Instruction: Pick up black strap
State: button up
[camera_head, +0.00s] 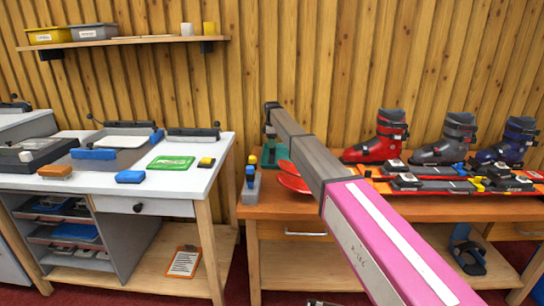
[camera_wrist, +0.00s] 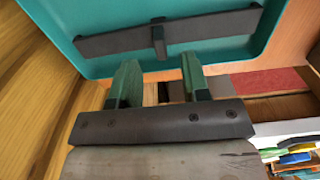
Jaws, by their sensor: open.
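A black strap (camera_wrist: 215,25) lies in a teal tray (camera_wrist: 100,15) in the wrist view, running across it with a short crosspiece near its middle. My gripper (camera_wrist: 158,75) is open and empty, its two green-tipped fingers apart at the tray's near edge, with the strap beyond the fingertips. I cannot tell the height between fingers and tray. In the head view the teal tray (camera_head: 282,164) shows partly behind my arm on the wooden bench, and the strap cannot be made out there. My gripper (camera_head: 268,136) is small and dark above the tray.
Red dishes (camera_head: 292,184) sit close to the tray, partly behind my arm. Several ski boots (camera_head: 445,140) and skis (camera_head: 430,185) fill the bench's right. A white workbench (camera_head: 215,150) stands left. The wooden wall (camera_head: 300,50) is close behind. A dark looped item (camera_head: 468,256) lies on the lower shelf.

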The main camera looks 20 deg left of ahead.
aim_at(272, 150)
notch_tip(272, 150, down, 5)
jog(key=shift+d+r, duration=0.1)
jog(key=shift+r, duration=0.1)
jog(key=shift+c, duration=0.3)
grip_shut()
jog(key=shift+r, duration=0.1)
